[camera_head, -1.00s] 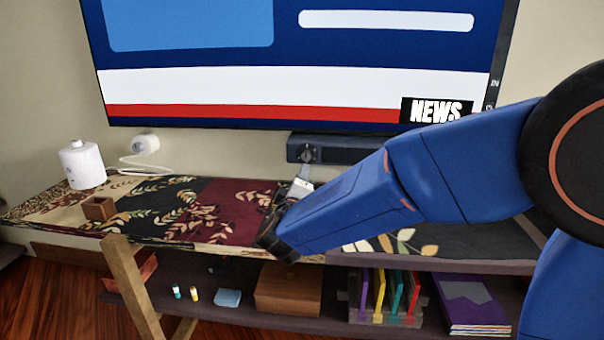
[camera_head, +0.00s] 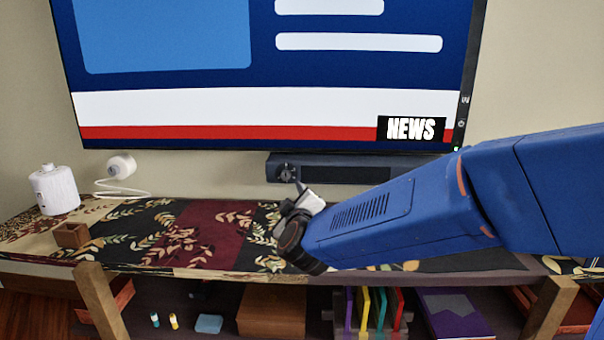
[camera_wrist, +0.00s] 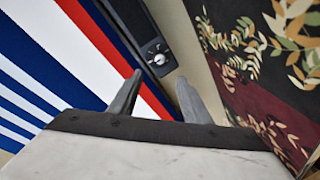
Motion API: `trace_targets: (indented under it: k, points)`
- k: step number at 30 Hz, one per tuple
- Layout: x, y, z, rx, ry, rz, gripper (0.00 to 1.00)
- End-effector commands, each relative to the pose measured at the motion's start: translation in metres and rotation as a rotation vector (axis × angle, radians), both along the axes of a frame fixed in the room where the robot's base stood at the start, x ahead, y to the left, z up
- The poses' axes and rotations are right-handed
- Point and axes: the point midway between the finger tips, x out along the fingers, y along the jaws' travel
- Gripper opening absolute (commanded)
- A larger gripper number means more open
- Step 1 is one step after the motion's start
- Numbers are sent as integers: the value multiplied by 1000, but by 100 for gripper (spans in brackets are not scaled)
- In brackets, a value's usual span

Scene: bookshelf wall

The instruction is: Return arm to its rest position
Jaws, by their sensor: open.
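My blue arm reaches in from the right in the head view. My gripper (camera_head: 303,196) is at its far end, partly hidden behind the dark wrist joint, above the patterned cloth and in front of the black soundbar. In the wrist view my gripper (camera_wrist: 158,98) shows two grey fingers spread apart with nothing between them. Beyond the fingers lie the soundbar's knob and the lower edge of the screen.
The television (camera_head: 255,105) hangs on the wall above the soundbar (camera_head: 345,173). The patterned cloth (camera_head: 195,228) covers the shelf top. A white canister (camera_head: 54,190) and a small wooden box (camera_head: 71,235) stand at left. Books (camera_head: 365,308) and a wooden box (camera_head: 272,310) are below.

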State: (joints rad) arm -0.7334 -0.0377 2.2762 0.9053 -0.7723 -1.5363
Motion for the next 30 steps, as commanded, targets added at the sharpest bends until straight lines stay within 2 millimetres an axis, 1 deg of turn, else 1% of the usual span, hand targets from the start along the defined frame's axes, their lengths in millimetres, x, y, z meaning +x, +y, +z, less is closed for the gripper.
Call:
trace_targets:
  k: [1,5,8,11,14,20,21,23,24,26,27,29,30]
  points:
    - [-3,-15,6,49,27,21,44]
    - [-18,-42,9,167,129,87,44]
    - [-35,-65,7,245,219,117,44]
    - [-57,-90,2,311,318,126,44]
    - [-84,-117,-8,367,424,113,44]
    - [-148,-177,-37,463,643,7,44]
    - [-163,-190,-44,480,685,-28,44]
    - [-185,-210,-54,505,748,-89,44]
    - [-201,-223,-61,523,787,-134,44]
    - [-226,-243,-73,545,845,-212,44]
    - [-243,-256,-79,562,878,-266,44]
    - [-267,-274,-90,585,925,-351,44]
    - [-283,-285,-96,598,951,-405,44]
